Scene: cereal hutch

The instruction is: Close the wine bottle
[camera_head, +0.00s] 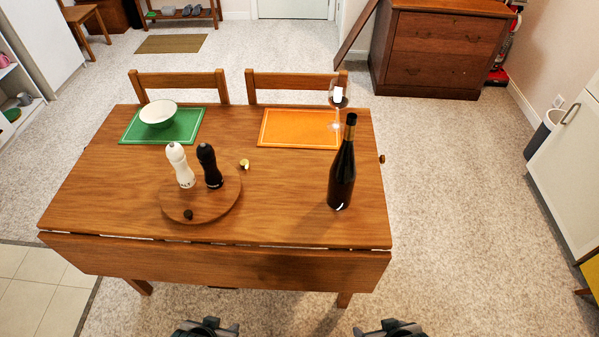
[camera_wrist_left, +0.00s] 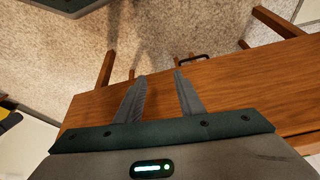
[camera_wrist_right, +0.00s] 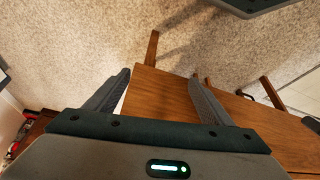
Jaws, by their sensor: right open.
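A dark wine bottle (camera_head: 343,170) stands upright near the right end of the wooden table. Its neck looks dark at the top; I cannot tell whether its mouth is open. A small dark round piece (camera_head: 188,214) sits on the front of the round wooden board. A small yellowish and dark piece (camera_head: 244,164) lies just right of that board. Either could be a stopper; I cannot tell. My left gripper (camera_head: 208,324) and my right gripper (camera_head: 391,326) are at the bottom edge, short of the table. In the wrist views the left fingers (camera_wrist_left: 161,75) and right fingers (camera_wrist_right: 158,75) are apart and empty.
White (camera_head: 181,168) and black (camera_head: 209,167) mills stand on the round board (camera_head: 225,203). A bowl (camera_head: 158,113) is on the green mat (camera_head: 192,128). A wine glass (camera_head: 338,98) stands behind the bottle, by the orange mat (camera_head: 290,128). The table's front (camera_head: 290,215) is clear.

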